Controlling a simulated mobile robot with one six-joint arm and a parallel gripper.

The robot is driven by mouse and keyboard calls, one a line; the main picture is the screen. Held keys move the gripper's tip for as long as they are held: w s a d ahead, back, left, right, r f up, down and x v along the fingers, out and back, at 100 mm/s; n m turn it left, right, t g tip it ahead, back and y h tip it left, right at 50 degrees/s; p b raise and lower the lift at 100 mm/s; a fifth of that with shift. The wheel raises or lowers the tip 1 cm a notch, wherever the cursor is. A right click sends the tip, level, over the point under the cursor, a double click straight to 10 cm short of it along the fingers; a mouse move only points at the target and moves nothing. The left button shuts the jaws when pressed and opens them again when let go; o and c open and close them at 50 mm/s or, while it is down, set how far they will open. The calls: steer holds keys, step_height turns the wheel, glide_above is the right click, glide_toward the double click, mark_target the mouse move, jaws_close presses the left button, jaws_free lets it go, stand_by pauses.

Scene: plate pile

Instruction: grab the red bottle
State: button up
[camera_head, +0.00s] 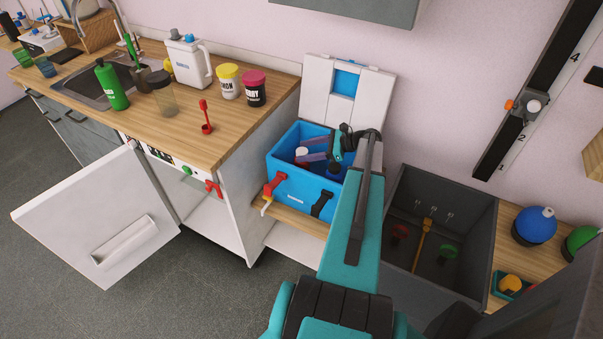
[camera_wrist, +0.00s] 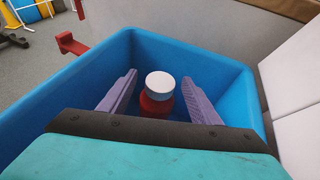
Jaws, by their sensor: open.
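The red bottle (camera_wrist: 155,106) with a white cap (camera_wrist: 160,85) stands inside the blue cooler box, seen in the wrist view. In the head view its white cap (camera_head: 302,151) shows inside the box, while most of its body is hidden. My gripper (camera_wrist: 160,92) is open, with its purple fingers reaching down into the box, one on each side of the bottle. Gaps show between the fingers and the bottle. My gripper also shows in the head view (camera_head: 308,150). The blue box (camera_head: 300,188) has its white lid (camera_head: 317,92) raised.
The box walls enclose my gripper closely. A red latch (camera_head: 275,184) sticks out at the front. The wooden counter (camera_head: 185,128) at left holds a green bottle (camera_head: 111,86), jars and a white jug (camera_head: 188,62). A grey bin (camera_head: 480,238) stands at right. A cabinet door (camera_head: 92,215) hangs open.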

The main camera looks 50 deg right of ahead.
stand_by(0.3)
jaws_close()
steer(key=shift+r, duration=0.15)
stand_by(0.3)
step_height(320, 180, up, 18)
steer(key=b, duration=0.3)
steer(key=shift+b, duration=0.3)
stand_by(0.3)
stand_by(0.5)
